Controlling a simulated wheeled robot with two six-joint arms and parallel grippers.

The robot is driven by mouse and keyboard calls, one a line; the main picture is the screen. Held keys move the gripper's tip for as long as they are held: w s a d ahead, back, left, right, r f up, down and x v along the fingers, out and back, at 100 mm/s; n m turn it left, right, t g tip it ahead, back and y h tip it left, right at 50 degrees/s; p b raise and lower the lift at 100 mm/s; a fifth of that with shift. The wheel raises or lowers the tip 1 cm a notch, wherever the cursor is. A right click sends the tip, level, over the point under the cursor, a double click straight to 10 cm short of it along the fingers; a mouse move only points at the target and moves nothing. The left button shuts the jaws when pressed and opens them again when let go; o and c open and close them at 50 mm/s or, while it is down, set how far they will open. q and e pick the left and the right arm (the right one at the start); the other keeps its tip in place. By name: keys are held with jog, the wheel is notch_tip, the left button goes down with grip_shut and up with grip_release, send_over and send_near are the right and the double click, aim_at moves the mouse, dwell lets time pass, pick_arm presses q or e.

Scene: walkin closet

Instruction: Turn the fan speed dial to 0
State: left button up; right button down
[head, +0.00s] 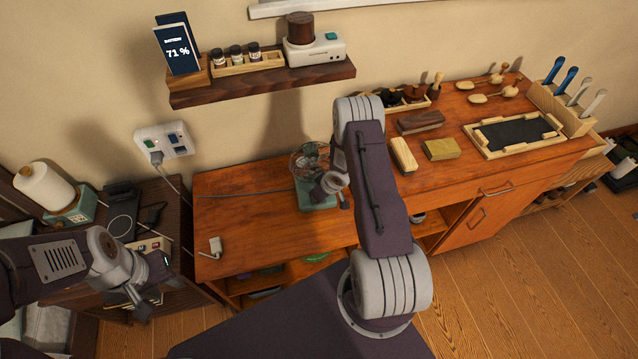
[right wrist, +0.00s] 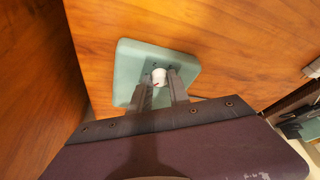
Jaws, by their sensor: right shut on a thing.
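The small desk fan, with its round wire cage (head: 307,160) and teal base (head: 311,199), stands on the wooden counter. In the right wrist view, the teal base (right wrist: 128,72) carries a white round dial (right wrist: 158,76) with a small dark reddish mark near its lower edge. My right gripper (right wrist: 161,83) is shut on the dial, one finger on each side. The dial's speed markings are too small to read. In the head view, my right arm partly covers the fan and its dial. My left gripper (head: 152,280) is open and empty near the dark side cabinet, away from the fan.
A wall shelf (head: 260,86) hangs above. The counter's left stretch is mostly clear.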

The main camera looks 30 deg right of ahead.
pick_arm(q)
jog(key=shift+r+p, duration=1.45)
jog(key=shift+r, duration=0.6)
pick_arm(e)
jog(key=shift+w+d+n+y, duration=0.1)
jog(key=shift+n+y, duration=0.4)
jog(key=shift+n, duration=0.7)
jog(key=c, duration=1.2)
grip_release()
jog(key=shift+c, duration=0.2)
pick_arm(q)
jog(key=shift+r+p, duration=0.5)
jog(key=shift+p, duration=0.05)
pick_arm(e)
jog(key=v, duration=0.9)
